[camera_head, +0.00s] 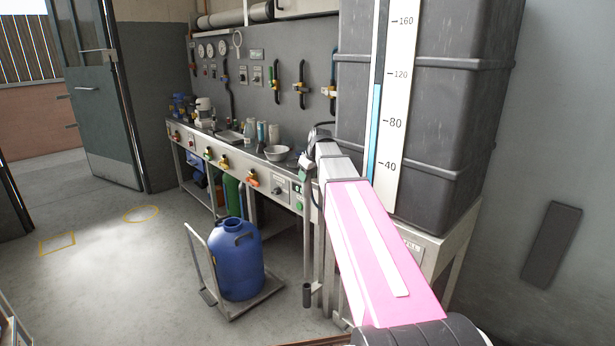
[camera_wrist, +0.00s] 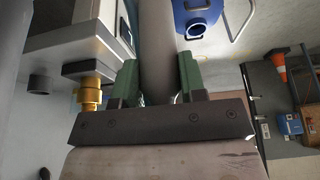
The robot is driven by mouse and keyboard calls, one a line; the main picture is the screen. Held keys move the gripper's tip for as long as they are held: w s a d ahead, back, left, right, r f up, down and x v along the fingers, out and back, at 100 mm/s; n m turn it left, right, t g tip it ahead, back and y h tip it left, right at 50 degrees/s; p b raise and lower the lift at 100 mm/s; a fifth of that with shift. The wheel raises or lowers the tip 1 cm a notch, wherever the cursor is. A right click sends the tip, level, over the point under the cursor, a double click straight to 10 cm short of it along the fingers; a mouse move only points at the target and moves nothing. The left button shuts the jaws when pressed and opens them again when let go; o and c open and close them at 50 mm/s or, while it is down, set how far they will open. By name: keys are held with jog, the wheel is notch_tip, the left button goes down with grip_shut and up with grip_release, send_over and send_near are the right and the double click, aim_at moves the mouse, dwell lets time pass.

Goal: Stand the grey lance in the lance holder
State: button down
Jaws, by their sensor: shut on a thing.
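My gripper (camera_head: 304,170) is shut on the grey lance (camera_head: 308,235), which hangs roughly upright below it beside the right end of the bench. In the wrist view, the green fingers of my gripper (camera_wrist: 160,80) press on both sides of the lance (camera_wrist: 157,45). A dark short tube (camera_head: 307,294) is at the lance's lower end, low beside the bench's leg. It looks like a lance holder cup, but I cannot tell whether the lance is inside it or only in front of it.
A blue drum (camera_head: 239,262) stands on a low trolley (camera_head: 258,298) left of the lance. The bench (camera_head: 235,170) carries valves, bottles and a bowl (camera_head: 276,153). A large dark tank (camera_head: 445,120) stands right. A brass fitting (camera_wrist: 90,95) shows left of my fingers.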

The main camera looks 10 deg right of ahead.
aim_at(308, 211)
jog(key=shift+f, duration=0.1)
jog(key=shift+f, duration=8.25)
jog(key=c, duration=0.6)
grip_release()
jog(key=v, duration=1)
jog(key=shift+r, duration=0.35)
jog(key=shift+s+f, duration=0.1)
jog(key=shift+s, duration=0.05)
